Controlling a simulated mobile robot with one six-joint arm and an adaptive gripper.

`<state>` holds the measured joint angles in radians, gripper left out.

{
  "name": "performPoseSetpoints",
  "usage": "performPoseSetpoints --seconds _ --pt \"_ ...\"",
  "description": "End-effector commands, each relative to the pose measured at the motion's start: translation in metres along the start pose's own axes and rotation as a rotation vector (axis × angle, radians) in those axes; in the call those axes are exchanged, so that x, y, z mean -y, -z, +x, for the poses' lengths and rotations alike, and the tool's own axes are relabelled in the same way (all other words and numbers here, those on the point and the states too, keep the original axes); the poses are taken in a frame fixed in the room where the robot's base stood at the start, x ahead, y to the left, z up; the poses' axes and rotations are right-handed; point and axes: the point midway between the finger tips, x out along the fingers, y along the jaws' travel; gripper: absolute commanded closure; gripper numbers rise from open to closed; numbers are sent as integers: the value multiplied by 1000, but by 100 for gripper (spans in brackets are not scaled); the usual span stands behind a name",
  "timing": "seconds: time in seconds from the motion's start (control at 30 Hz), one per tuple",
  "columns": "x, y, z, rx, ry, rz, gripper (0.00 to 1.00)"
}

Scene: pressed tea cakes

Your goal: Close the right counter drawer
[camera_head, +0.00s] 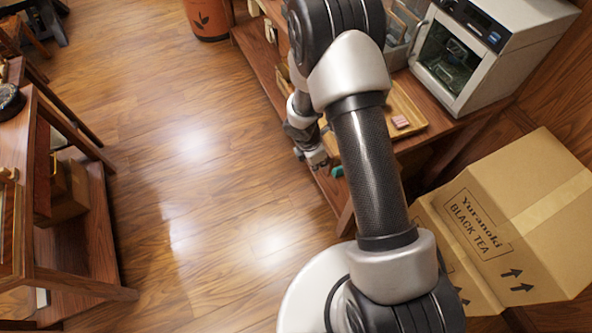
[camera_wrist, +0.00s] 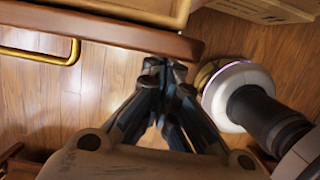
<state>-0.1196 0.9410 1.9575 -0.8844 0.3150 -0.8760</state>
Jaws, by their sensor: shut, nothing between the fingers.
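In the wrist view a reddish-brown wooden front (camera_wrist: 110,36) runs across the top, with a brass bar handle (camera_wrist: 40,54) on its left part. Pale wood (camera_wrist: 130,8) shows behind this front, like a drawer box; how far it stands out cannot be told. My gripper (camera_wrist: 163,68) is shut and empty, its fingertips close to the front's lower edge near its right end. Contact cannot be told. In the head view my gripper (camera_head: 318,162) is beside the floor-side edge of the counter (camera_head: 440,122); my arm hides much of the counter front.
A wooden tray (camera_head: 408,128) with a pink piece (camera_head: 400,121) and a white oven (camera_head: 480,50) are on the counter. A cardboard box (camera_head: 500,220) stands at lower right. A wooden shelf unit (camera_head: 85,285) is at left. The floor (camera_head: 190,150) between is clear.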

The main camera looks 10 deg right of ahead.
Motion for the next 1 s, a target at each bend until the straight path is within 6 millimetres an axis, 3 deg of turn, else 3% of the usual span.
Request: performPoseSetpoints --seconds 0.1,0.4,0.63,1.0 --pt "1 -33 6 0 2 6 100" --pt "0 -86 19 0 1 3 100" --pt "0 -104 25 0 0 1 100" --pt "-1 -109 27 1 -1 1 100"
